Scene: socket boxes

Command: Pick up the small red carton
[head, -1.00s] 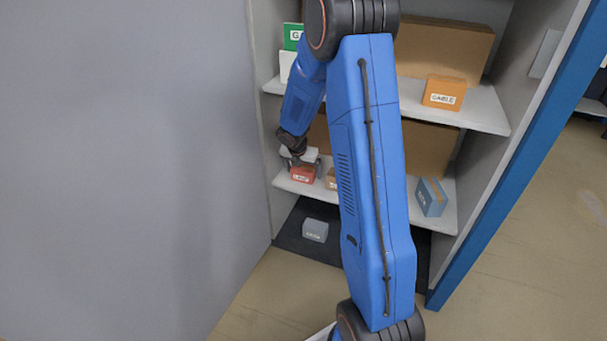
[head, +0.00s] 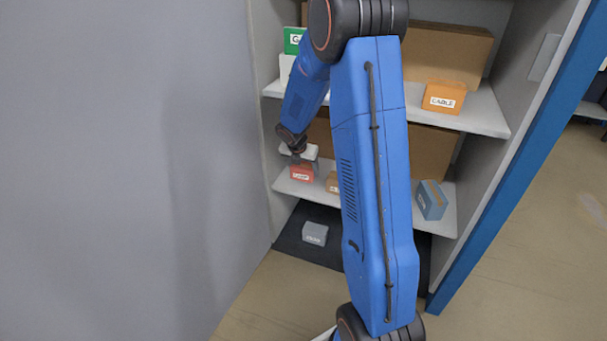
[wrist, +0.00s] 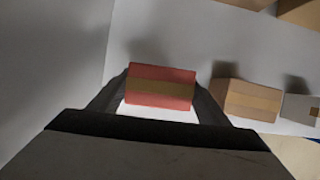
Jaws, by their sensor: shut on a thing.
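In the wrist view the red carton (wrist: 160,86) shows a tan band and sits between the two dark fingers. My gripper (head: 300,160) reaches down to it from above. In the wrist view my gripper (wrist: 160,96) is shut on the carton, one finger on each side. The carton's underside is hidden, so I cannot tell whether it touches the shelf.
A small tan box (wrist: 250,100) stands just right of the carton. A grey-blue box (head: 430,199) is at the shelf's right. An orange box (head: 444,97) and a green box (head: 292,40) are on the shelf above. A grey box (head: 315,233) sits below. The cabinet's left wall is close.

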